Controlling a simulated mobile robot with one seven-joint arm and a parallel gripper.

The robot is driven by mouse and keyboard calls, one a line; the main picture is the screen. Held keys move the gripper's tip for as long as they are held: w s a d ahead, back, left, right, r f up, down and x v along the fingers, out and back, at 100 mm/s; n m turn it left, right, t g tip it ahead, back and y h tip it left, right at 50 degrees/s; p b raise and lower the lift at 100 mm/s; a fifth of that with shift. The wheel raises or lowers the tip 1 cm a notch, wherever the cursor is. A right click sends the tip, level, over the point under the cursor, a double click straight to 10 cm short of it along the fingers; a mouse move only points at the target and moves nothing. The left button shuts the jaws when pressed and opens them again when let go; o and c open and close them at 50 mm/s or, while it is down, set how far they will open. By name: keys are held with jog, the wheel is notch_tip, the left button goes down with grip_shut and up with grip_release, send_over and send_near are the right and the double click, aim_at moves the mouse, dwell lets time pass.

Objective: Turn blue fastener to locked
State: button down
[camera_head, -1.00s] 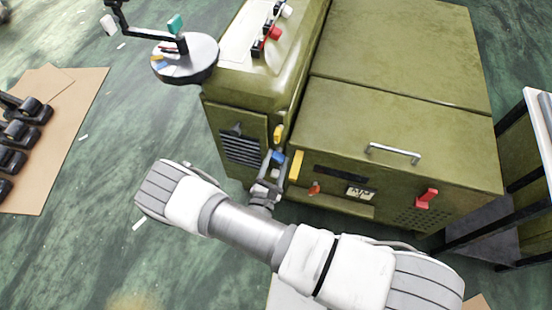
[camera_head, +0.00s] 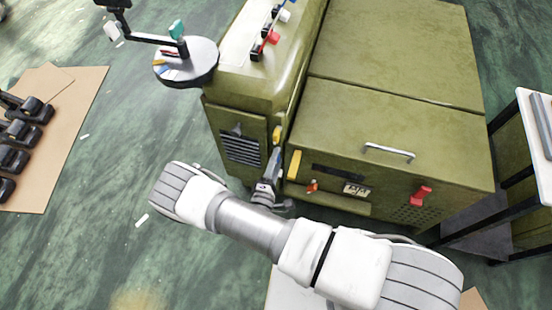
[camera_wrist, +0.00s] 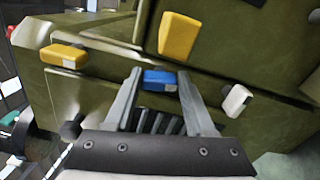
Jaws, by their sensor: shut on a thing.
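The blue fastener (camera_wrist: 159,80) is a small block with a pale patch at its right end. In the wrist view it sits between the two grey fingers of my gripper (camera_wrist: 160,78), against the olive machine (camera_wrist: 110,85). My gripper is shut on it. In the head view my gripper (camera_head: 275,160) reaches the machine's front corner, and the fastener is mostly hidden there by the fingers.
A round tray (camera_head: 187,63) stands at the upper left.

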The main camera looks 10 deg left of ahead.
jog(key=shift+a+f+m+p, duration=0.1)
jog(key=shift+m+p, duration=0.2)
jog(key=shift+m, duration=0.8)
jog(key=c, duration=0.5)
grip_release()
jog(key=shift+s, duration=0.1)
